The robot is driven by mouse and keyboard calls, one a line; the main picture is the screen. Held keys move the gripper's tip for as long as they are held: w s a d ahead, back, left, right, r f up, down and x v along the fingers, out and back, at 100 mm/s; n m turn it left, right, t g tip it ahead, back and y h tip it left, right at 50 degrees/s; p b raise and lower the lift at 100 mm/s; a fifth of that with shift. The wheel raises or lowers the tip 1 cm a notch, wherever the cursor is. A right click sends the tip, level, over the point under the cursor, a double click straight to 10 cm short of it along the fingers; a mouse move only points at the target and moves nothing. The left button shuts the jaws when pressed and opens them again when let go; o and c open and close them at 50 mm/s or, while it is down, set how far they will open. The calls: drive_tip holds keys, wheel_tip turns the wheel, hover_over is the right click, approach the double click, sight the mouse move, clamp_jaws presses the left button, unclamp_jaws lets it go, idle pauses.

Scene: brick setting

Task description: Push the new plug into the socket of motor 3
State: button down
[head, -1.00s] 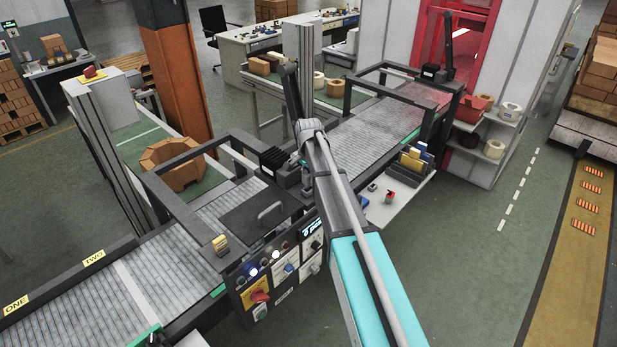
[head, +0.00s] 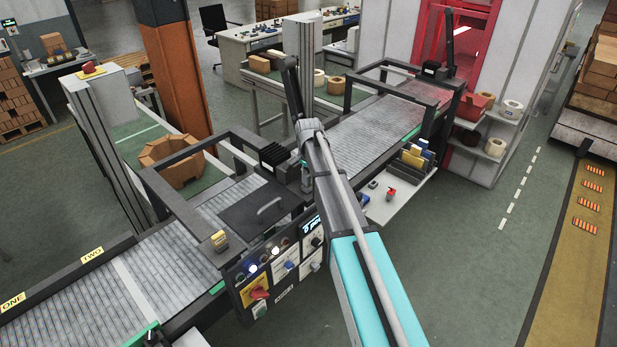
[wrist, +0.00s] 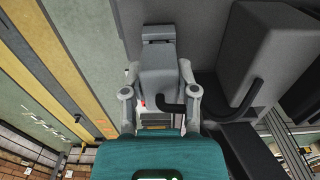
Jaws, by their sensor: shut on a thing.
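In the wrist view my gripper (wrist: 159,72) has its two grey fingers closed on the sides of a grey plug (wrist: 158,58). A black cable (wrist: 222,113) leaves the plug's near end and bends to the right. The plug's far end is against or just above a dark grey surface; I cannot tell whether it touches or is inside a socket. A dark grey housing (wrist: 265,50) stands to the right. In the head view a black finned motor (head: 272,153) sits on the conveyor frame, left of my gripper. My arm hides most of the plug there; no motor number is legible.
A control panel (head: 283,266) with switches and lamps is below the frame. A white shelf (head: 400,204) with small parts and a yellow-and-blue holder (head: 416,155) is to the right. A dark frame (head: 190,210) spans the conveyor (head: 100,290).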

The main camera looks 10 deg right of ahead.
drive_tip(key=shift+f+b, duration=0.55)
drive_tip(key=shift+f, duration=0.05)
drive_tip(key=shift+c, duration=1.5)
unclamp_jaws()
drive_tip(key=o, duration=0.3)
drive_tip(key=shift+r, duration=0.15)
drive_tip(key=shift+r+p, duration=2.9)
drive_tip(key=shift+p, duration=0.2)
